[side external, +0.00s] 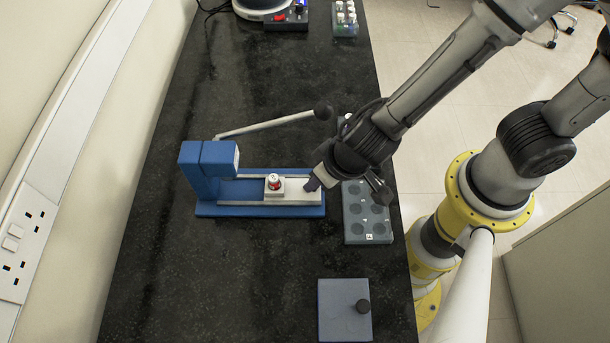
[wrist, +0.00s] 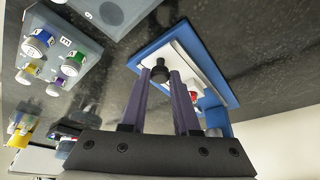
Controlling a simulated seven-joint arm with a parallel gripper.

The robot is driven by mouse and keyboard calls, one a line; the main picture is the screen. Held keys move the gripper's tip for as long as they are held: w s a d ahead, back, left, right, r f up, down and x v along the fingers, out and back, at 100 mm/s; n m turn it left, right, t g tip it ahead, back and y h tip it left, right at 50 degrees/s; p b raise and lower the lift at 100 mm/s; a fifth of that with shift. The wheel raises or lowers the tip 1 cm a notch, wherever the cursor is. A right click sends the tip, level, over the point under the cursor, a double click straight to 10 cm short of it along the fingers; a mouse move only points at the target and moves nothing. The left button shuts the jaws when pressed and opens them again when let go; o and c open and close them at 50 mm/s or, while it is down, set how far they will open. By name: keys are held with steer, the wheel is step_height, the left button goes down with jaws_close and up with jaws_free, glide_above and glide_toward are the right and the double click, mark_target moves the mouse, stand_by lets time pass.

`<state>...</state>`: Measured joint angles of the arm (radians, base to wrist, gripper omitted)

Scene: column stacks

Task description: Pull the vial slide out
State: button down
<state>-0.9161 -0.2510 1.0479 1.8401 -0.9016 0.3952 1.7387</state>
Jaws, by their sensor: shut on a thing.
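The vial slide (side external: 297,190) is a pale plate lying in the channel of a blue press (side external: 209,168), at the channel's right part. A small vial with a red and white top (side external: 274,182) stands in a white block on the slide. My gripper (side external: 314,183) is at the slide's right end. In the wrist view, its two purple fingers (wrist: 161,75) are shut on a dark knob (wrist: 160,72) at the end of the slide (wrist: 176,57). In that view the vial (wrist: 193,94) is partly hidden behind a finger.
A long lever (side external: 270,125) reaches right from the press above the channel. A grey rack with round wells (side external: 366,212) stands just right of the press. A grey-blue box with a black knob (side external: 340,308) stands at the front. Capped vials (wrist: 70,65) stand left in the wrist view.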

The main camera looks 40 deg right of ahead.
steer(key=shift+s+d, duration=0.15)
steer(key=c, duration=0.7)
jaws_free()
steer(key=shift+o, duration=0.2)
steer(key=shift+r, duration=0.1)
steer(key=v, duration=1.3)
steer(key=shift+r, duration=0.3)
steer(key=s+d+r, duration=0.1)
steer(key=d+r, duration=0.2)
steer(key=d, duration=0.4)
steer(key=s+d+r, duration=0.1)
steer(key=d+r, duration=0.2)
steer(key=d, duration=0.4)
steer(key=s+d+r+t, duration=0.1)
steer(key=d+r, duration=0.3)
steer(key=d, duration=0.3)
steer(key=shift+s+d, duration=0.15)
steer(key=shift+d, duration=0.05)
